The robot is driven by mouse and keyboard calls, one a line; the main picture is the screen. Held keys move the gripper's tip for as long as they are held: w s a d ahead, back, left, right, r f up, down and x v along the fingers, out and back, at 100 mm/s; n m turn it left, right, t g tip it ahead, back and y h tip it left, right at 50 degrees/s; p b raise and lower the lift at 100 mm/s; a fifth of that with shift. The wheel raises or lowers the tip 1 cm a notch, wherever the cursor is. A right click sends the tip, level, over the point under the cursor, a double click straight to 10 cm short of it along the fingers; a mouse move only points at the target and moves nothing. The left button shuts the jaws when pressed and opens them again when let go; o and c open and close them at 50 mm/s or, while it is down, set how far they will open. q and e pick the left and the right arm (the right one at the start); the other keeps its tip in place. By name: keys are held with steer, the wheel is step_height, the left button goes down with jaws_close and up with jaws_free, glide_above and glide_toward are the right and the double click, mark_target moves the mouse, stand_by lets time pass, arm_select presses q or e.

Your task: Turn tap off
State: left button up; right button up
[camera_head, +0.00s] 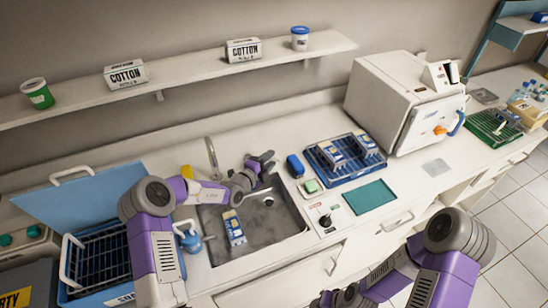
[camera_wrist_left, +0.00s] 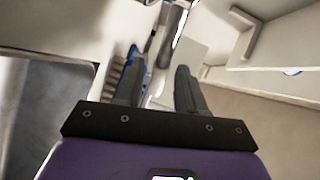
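The tap's thin grey spout (camera_head: 212,152) stands upright at the back left of the sink (camera_head: 285,235). Its handle I cannot make out clearly. My left gripper (camera_head: 262,170) is over the back of the sink, to the right of the spout; my arm passes in front of the spout's lower part. In the left wrist view, the gripper's two dark fingers (camera_wrist_left: 158,92) are apart, with nothing clearly held. A grey rod-like shape (camera_wrist_left: 168,35) shows beyond them; I cannot tell whether it is the tap. My right gripper (camera_head: 345,297) is low at the bottom edge, its fingers unclear.
A blue and white pack (camera_head: 234,228) is in the sink. A blue object (camera_head: 295,166) and a blue rack (camera_head: 345,174) stand right of it, near a white machine (camera_head: 400,100). A blue crate (camera_head: 85,205) is at left. A shelf (camera_head: 185,76) runs above.

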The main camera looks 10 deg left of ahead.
arm_select(q)
steer(key=shift+x, duration=1.55)
jaws_close()
